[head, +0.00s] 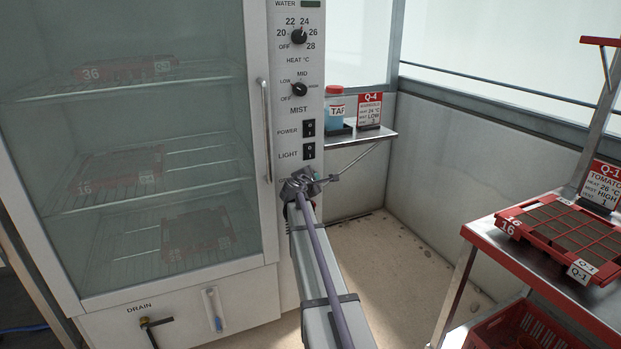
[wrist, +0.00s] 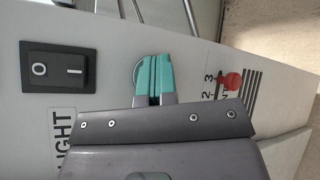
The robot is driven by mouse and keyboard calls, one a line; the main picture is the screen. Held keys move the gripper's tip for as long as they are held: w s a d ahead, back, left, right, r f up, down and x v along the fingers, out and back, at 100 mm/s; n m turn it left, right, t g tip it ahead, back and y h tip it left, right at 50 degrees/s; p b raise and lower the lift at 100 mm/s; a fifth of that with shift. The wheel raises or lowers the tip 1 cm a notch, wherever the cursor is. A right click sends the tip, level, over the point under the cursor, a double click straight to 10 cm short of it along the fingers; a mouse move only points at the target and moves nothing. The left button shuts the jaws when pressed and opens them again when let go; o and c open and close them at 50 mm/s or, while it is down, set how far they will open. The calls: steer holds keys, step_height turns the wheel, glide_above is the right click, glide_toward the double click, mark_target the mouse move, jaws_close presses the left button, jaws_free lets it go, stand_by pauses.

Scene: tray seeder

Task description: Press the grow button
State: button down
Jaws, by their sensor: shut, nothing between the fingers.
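The control panel (head: 284,130) stands to the right of the cabinet's glass door. My gripper (head: 312,178) is at the panel just below the light switch, seen from behind in the head view. In the wrist view its teal fingertips (wrist: 153,78) are shut together and empty, in front of the panel. A round grey piece (wrist: 136,70) shows partly behind the fingertips; it may be the grow button, but no readable label confirms this. I cannot tell whether the fingertips touch it. My gripper and arm hide that part of the panel in the head view.
The light rocker switch (wrist: 55,67) is left of the fingertips in the wrist view; a red knob (wrist: 229,80) with a numbered scale is right. The cabinet door handle (head: 267,130) is close by. A small shelf (head: 360,138) holds a bottle and a sign.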

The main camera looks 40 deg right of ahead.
steer(key=shift+s, duration=0.1)
steer(key=shift+s+a, duration=0.25)
steer(key=shift+s, duration=0.55)
steer(key=s, duration=0.2)
steer(key=s+a, duration=0.1)
steer(key=s, duration=0.1)
steer(key=shift+s, duration=0.4)
